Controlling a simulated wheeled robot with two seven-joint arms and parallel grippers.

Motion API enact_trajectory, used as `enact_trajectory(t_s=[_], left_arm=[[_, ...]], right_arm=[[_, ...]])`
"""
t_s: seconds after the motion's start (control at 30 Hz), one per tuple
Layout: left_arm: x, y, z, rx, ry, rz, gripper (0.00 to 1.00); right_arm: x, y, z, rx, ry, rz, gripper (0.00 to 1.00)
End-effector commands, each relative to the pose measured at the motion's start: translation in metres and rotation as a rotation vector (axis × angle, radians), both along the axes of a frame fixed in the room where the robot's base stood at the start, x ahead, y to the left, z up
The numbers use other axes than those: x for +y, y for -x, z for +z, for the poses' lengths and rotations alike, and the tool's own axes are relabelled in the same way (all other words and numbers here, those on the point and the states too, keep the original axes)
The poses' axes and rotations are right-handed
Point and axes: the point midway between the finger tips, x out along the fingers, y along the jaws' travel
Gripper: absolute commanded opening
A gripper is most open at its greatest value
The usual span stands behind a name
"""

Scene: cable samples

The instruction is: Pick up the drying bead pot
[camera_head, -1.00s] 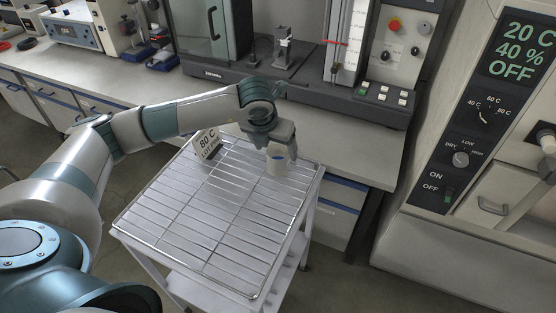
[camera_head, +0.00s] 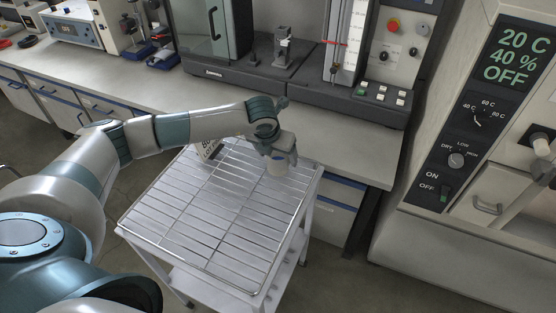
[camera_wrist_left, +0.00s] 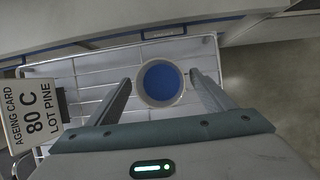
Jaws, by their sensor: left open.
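The drying bead pot (camera_head: 277,167) is a small pale pot near the back right corner of the wire rack (camera_head: 205,215). In the left wrist view its round blue top (camera_wrist_left: 161,82) shows from above, with a pale rim around it. My left gripper (camera_head: 279,160) is over the pot and partly hides it. In the left wrist view its two fingers lie on either side of the pot, open, with a gap visible on each side. My right gripper is not in view.
An ageing card (camera_head: 208,149) reading 80 C, lot pine, stands left of the pot on the rack; it also shows in the left wrist view (camera_wrist_left: 33,113). A bench (camera_head: 350,150) with test equipment lies behind. A control cabinet (camera_head: 470,215) stands at right. Most of the rack is bare.

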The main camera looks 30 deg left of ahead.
Motion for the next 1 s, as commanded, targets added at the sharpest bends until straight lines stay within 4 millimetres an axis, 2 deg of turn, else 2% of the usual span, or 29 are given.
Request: enact_trajectory(t_s=[0.2, 0.6, 0.63, 0.83, 1.0], left_arm=[[-0.0003, -0.0042, -0.0122, 0.0, 0.001, -0.001, 0.75], [0.0, -0.0043, -0.0121, 0.0, 0.0, -0.001, 0.75], [0.0, -0.0043, -0.0121, 0.0, 0.0, -0.001, 0.73], [0.0001, -0.0043, -0.012, 0.0, 0.0, -0.001, 0.26], [0.0003, -0.0045, -0.0117, -0.001, 0.0, 0.0, 0.26]], right_arm=[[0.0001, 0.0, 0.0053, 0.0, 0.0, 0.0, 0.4], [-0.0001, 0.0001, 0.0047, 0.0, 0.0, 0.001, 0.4], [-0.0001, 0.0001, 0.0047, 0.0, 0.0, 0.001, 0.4], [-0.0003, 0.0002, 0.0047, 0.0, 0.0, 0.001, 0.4], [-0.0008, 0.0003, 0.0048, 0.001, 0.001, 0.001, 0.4]])
